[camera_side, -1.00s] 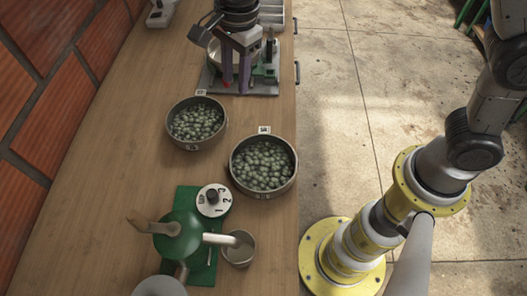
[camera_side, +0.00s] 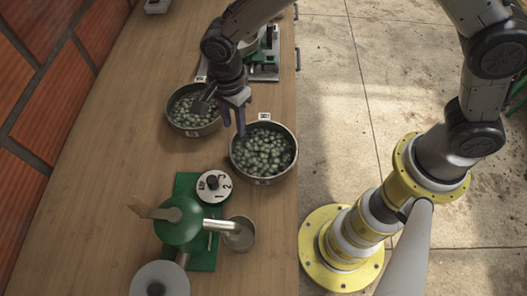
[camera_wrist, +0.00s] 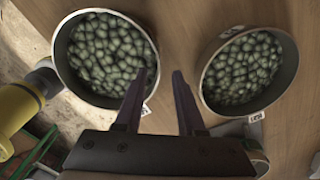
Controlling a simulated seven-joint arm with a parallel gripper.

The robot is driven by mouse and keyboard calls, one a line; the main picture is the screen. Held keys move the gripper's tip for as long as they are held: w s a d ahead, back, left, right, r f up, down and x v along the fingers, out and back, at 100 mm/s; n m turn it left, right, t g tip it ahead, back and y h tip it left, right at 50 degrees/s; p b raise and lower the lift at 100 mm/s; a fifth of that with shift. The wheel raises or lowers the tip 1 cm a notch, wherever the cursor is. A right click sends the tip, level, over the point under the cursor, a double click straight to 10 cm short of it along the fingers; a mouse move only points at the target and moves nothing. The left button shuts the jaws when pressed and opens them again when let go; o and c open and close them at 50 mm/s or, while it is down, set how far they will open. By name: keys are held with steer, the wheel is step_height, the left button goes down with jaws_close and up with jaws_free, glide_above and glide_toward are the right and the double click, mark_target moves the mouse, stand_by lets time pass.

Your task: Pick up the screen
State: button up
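I cannot tell for certain which object is the screen. A green hand-cranked machine (camera_side: 180,224) stands on a green base at the near part of the bench. A white numbered dial (camera_side: 214,186) sits beside it, and a grey round disc-like part (camera_side: 160,280) is at the bottom edge. My gripper (camera_side: 233,118) hangs between two bowls, fingers pointing down. In the wrist view my gripper (camera_wrist: 160,75) has its fingers apart with nothing between them.
A bowl of green fruit (camera_side: 168,119) is left of my gripper and another bowl (camera_side: 292,170) is right. A small metal cup (camera_side: 250,239) stands under the spout. My arm partly hides a green-and-grey device (camera_side: 264,72) behind. Bare wood lies along the left.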

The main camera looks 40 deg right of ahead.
mark_target(236, 135)
steer(key=f, duration=0.4)
steer(key=shift+s+a+f, duration=0.1)
steer(key=shift+s+f, duration=0.1)
steer(key=shift+s, duration=0.05)
jaws_close()
stand_by(1.2)
